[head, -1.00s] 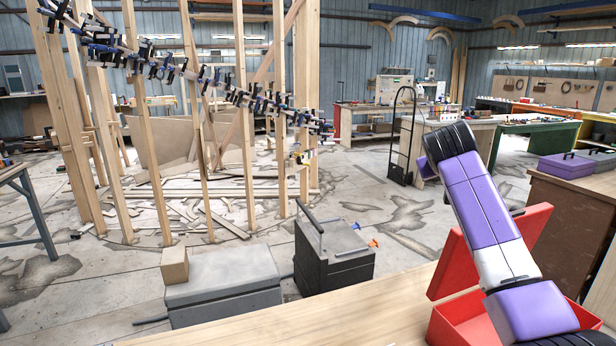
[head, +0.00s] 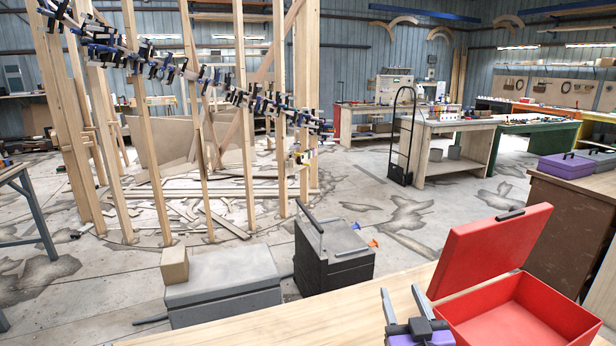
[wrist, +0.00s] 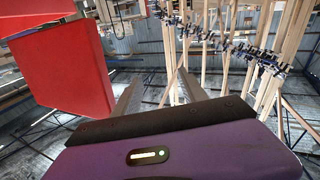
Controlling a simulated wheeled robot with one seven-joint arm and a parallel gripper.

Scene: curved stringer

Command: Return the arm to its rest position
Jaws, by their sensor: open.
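My gripper (head: 405,306) is at the bottom of the head view, over the wooden tabletop, just left of the open red box. Its two grey fingers point up and stand apart with nothing between them. In the wrist view the fingers of my gripper (wrist: 158,92) are also spread and empty, above the purple gripper body. The rest of my arm is out of the head view.
An open red box (head: 528,312) stands on the wooden table (head: 300,328) at the right, its lid raised; the lid also shows in the wrist view (wrist: 60,68). A black case (head: 333,262) and grey case (head: 222,282) stand beyond the table. Table space left of my gripper is clear.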

